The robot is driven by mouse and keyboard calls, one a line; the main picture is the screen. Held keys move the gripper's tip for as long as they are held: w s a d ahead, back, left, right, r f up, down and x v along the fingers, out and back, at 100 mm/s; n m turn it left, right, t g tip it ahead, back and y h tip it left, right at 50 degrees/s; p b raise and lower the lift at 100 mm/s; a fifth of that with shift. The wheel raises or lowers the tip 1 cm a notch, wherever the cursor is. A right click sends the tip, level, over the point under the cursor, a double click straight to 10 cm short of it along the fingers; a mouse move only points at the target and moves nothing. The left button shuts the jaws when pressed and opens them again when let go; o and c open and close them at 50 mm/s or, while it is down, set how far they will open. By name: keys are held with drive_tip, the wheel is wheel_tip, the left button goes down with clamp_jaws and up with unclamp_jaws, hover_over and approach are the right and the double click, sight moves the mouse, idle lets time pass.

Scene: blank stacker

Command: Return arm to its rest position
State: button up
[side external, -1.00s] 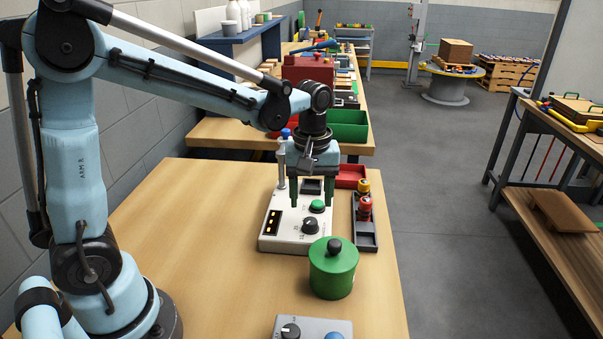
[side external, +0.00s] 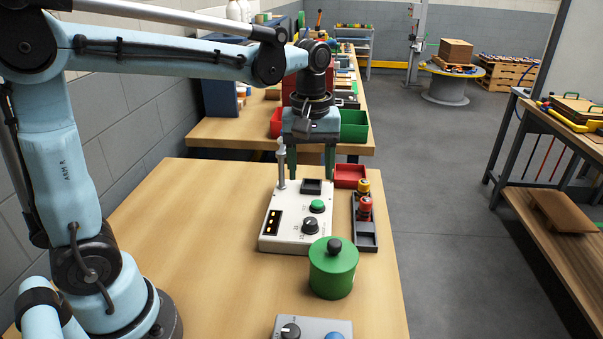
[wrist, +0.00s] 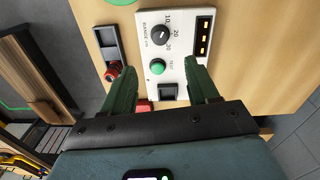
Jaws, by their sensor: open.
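My gripper (side external: 310,175) is open and empty, with its two green fingers pointing down above the far end of the white tester box (side external: 290,238). In the wrist view my gripper's fingers (wrist: 162,82) spread on either side of the box's green button and dark square socket, and the box (wrist: 180,45) shows a dial and a panel of lit bars. The fingers appear apart from the box. My arm reaches across the bench from the left.
A green lidded pot (side external: 333,272) stands in front of the box. A dark tray (side external: 366,240) with red and yellow-topped pieces lies at its right. A red bin (side external: 349,176) is behind. A grey control box (side external: 312,328) is at the front. The bench's left part is clear.

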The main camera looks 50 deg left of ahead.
drive_tip(key=s+f+m+t, duration=0.3)
drive_tip(key=s+m+t, duration=0.4)
drive_tip(key=m, duration=0.3)
drive_tip(key=shift+s, duration=0.8)
drive_tip(key=shift+d, duration=0.1)
